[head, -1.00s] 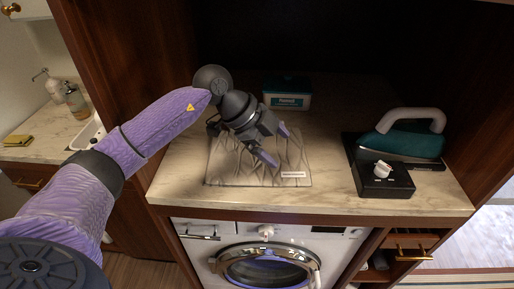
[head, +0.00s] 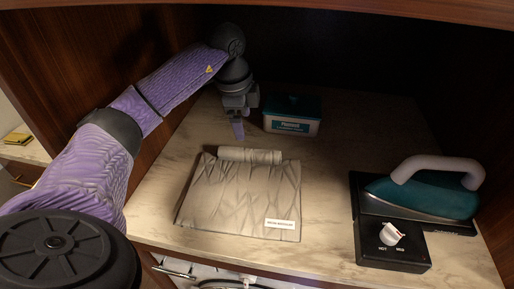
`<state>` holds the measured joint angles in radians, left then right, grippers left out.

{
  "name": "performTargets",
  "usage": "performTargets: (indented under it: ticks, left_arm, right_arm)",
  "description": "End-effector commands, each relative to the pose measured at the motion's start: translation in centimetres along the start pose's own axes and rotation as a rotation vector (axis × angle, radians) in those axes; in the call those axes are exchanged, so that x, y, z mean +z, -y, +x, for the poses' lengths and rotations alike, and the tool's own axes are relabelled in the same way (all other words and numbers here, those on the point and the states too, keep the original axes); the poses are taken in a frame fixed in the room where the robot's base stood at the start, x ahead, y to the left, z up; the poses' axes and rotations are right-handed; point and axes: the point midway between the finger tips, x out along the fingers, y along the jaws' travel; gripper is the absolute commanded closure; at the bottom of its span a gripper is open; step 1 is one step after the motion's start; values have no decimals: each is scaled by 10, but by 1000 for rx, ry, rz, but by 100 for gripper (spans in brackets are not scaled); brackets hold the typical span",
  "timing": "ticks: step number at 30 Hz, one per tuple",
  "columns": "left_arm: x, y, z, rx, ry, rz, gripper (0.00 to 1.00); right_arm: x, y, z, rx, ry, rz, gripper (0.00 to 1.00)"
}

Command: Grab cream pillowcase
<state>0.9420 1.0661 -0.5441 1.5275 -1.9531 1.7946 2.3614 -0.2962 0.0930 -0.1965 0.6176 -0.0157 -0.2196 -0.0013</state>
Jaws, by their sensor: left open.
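A cream pillowcase (head: 240,195) lies folded flat and creased on the marble counter, with a white label at its front right corner. A rolled or folded cream strip (head: 250,155) lies along its far edge; I cannot tell whether it is part of the same cloth. My left gripper (head: 238,130) is open and empty, pointing down over the counter just behind the strip and apart from the cloth. Its fingers overlap in this view, so the gap between them hardly shows. My right gripper is not in view.
A teal and white box (head: 292,124) stands behind the pillowcase, close to the right of my left gripper. A teal iron (head: 425,192) rests at the right on a dark base, by a black control box (head: 392,258) with a white knob. Wooden side panels enclose the counter.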

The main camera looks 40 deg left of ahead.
Motion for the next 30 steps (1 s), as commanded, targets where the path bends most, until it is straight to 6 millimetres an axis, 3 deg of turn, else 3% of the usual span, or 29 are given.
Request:
performTargets:
  ticks: [1,12,21,30]
  left_arm:
    - [0,-1,14,6,2,1,12]
    - [-5,-2,81,4,0,1,12]
    - [-5,-1,88,1,-1,2,12]
    - [-5,-1,88,1,-1,2,75]
  right_arm:
    - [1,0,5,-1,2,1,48]
    - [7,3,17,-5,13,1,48]
    - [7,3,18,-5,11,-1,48]
    - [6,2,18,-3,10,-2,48]
